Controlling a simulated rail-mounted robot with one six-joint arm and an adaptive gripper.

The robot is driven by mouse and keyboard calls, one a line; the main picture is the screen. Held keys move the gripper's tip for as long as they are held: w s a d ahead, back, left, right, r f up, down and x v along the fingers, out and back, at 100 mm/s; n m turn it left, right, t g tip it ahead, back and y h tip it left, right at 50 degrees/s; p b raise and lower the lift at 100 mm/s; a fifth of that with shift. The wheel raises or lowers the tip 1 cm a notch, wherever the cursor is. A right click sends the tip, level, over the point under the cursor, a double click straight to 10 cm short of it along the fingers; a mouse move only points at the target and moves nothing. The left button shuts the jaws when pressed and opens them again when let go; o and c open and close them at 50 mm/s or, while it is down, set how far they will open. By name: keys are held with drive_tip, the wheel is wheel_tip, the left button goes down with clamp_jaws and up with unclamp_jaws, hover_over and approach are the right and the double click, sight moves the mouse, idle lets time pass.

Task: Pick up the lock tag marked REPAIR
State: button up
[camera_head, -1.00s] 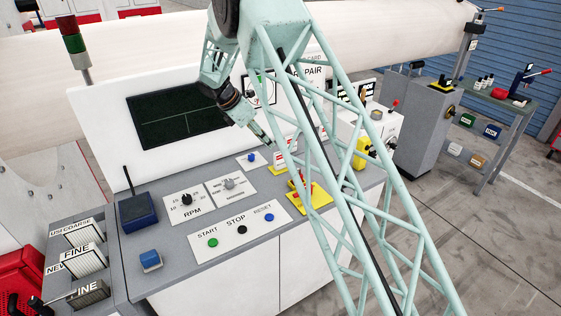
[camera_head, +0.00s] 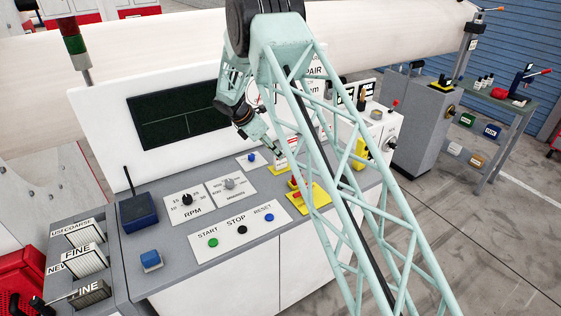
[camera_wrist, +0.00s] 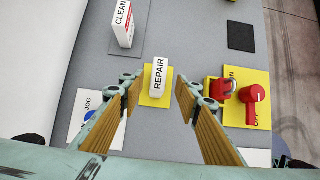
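The REPAIR lock tag (camera_wrist: 158,76) is a small white upright block with black lettering. It stands on a yellow square (camera_wrist: 152,100) on the grey console top in the wrist view. My gripper (camera_wrist: 158,88) is open, one finger on each side of the tag's near part, with gaps on both sides. The fingers do not appear to touch it. In the head view my gripper (camera_head: 266,142) points down toward the console behind my lattice arm link. The REPAIR tag cannot be clearly made out there.
A white CLEAN tag (camera_wrist: 124,22) stands beyond and left. A red padlock (camera_wrist: 220,88) and red rotary switch (camera_wrist: 255,95) on a yellow plate stand close to the right finger. A JOG button plate (camera_wrist: 92,112) lies near the left finger. A dark square (camera_wrist: 241,36) lies farther right.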

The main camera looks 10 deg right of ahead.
sight(278, 164)
drive_tip(key=shift+f, duration=0.1)
idle(0.3)
drive_tip(key=shift+p+x, duration=0.45)
drive_tip(key=shift+x, duration=2.1)
drive_tip(key=shift+w, duration=0.15)
drive_tip(key=c, duration=1)
